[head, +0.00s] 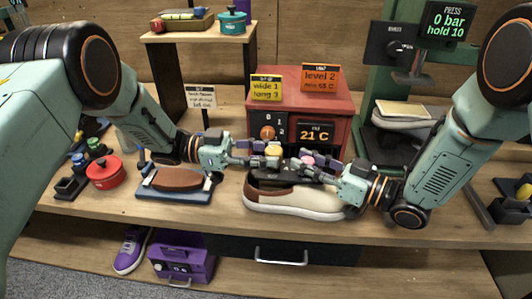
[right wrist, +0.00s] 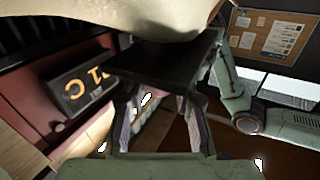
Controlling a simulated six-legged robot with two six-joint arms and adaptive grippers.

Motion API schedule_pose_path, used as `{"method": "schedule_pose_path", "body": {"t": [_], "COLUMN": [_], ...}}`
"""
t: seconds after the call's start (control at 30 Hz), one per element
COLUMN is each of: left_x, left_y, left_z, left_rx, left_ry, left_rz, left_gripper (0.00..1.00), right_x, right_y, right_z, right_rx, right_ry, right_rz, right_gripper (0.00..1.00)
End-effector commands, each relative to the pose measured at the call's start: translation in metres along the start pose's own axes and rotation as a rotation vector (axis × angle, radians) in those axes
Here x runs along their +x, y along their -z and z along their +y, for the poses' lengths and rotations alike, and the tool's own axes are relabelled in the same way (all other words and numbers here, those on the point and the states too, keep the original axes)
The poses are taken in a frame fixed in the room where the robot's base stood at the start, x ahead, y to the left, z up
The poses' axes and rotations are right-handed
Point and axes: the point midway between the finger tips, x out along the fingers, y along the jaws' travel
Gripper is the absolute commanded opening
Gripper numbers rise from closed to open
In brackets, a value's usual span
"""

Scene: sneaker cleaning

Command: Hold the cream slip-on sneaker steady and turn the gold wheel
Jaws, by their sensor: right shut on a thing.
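The cream slip-on sneaker (head: 290,203) lies on the bench, its brown end to the left and pale toe to the right. A black block (head: 270,180) sits in its opening, with a gold wheel (head: 273,150) above. My left gripper (head: 266,155) is at the wheel from the left; its fingertips overlap it, and I cannot tell whether they are closed on it. My right gripper (head: 310,160) is over the opening, shut on the black block. In the right wrist view the block's dark plate (right wrist: 165,58) is at the fingers, beneath the sneaker's cream surface (right wrist: 170,14).
A red cabinet (head: 345,100) with orange displays stands close behind the sneaker. A brown shoe sole on a blue stand (head: 175,195) and a red pot (head: 105,172) are to the left. Another pale shoe (head: 400,120) sits at the green press on the right.

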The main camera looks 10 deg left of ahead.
Motion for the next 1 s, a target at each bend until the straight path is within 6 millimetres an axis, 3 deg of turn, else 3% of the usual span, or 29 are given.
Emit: {"method": "schedule_pose_path", "body": {"t": [0.23,0.6,0.77,1.0], "left_x": [0.000,-0.004,-0.028,-0.078], "left_y": [0.000,0.000,0.000,0.000], "left_z": [0.000,0.000,-0.001,0.000], "left_rx": [0.000,0.000,0.001,0.001], "left_ry": [0.001,0.002,0.005,0.006], "left_rz": [0.000,0.000,0.001,0.001], "left_gripper": [0.58,0.58,0.58,0.58], "right_x": [0.000,0.000,0.000,0.000], "right_y": [0.000,0.000,0.000,0.000], "right_z": [0.001,0.000,0.000,0.000], "right_rx": [0.000,0.000,0.000,0.000], "right_ry": [-0.002,-0.001,-0.001,-0.001], "right_rz": [0.000,0.000,0.001,0.001], "right_gripper": [0.00,0.00,0.00,0.00]}}
